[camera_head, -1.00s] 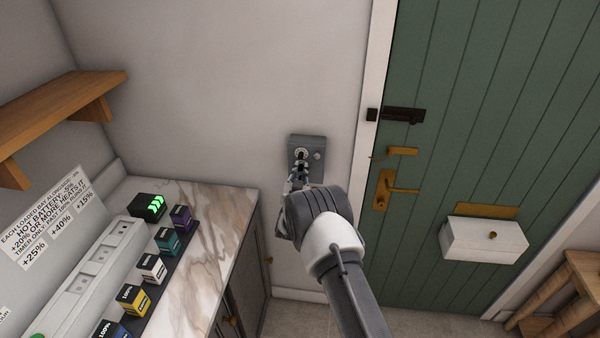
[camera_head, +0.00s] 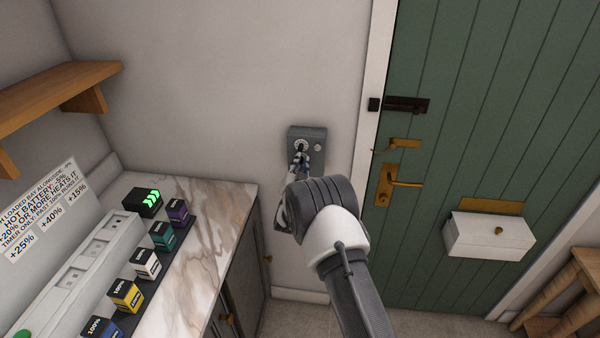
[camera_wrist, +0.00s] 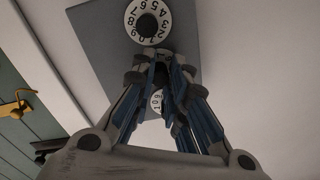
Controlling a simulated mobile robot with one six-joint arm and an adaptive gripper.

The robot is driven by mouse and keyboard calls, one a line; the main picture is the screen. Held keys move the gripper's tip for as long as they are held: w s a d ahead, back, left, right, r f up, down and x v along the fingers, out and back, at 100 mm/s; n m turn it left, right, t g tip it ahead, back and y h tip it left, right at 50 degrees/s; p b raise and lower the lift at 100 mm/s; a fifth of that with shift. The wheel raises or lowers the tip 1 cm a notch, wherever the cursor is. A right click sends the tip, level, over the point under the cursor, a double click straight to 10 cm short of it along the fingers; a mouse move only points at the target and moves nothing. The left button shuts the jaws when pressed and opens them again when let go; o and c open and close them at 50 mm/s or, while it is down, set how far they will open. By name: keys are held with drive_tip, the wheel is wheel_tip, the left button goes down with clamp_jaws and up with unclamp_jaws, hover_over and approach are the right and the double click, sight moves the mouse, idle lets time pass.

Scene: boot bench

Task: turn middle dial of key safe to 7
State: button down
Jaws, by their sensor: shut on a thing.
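The key safe (camera_head: 318,133) is a grey box on the wall left of the door. It also fills the upper middle of the wrist view (camera_wrist: 95,35). One white numbered dial with a dark knob (camera_wrist: 148,20) is clear of my fingers there. Part of another numbered dial (camera_wrist: 157,101) shows between the fingers. I cannot read that dial's number. In the head view, a dial (camera_head: 301,144) shows just above the fingertips.
The green door (camera_head: 470,120) with brass handle (camera_head: 390,185) and white letter box (camera_head: 488,237) stands at right. A marble-topped counter (camera_head: 215,225) with a row of battery blocks (camera_head: 147,262) is at left, below a wooden shelf (camera_head: 50,95). The wall above the safe is clear.

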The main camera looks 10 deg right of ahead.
drive_tip(key=shift+a+m+h+b, duration=0.1)
drive_tip(key=shift+m+h+b, duration=0.2)
drive_tip(key=shift+m+b, duration=6.05)
drive_tip(key=shift+m+h+b, duration=0.3)
drive_tip(key=shift+m+b, duration=2.1)
drive_tip(key=shift+m, duration=7.75)
drive_tip(key=shift+r, duration=0.1)
drive_tip(key=c, duration=1.5)
unclamp_jaws()
drive_tip(key=shift+g, duration=0.3)
drive_tip(key=shift+c, duration=0.2)
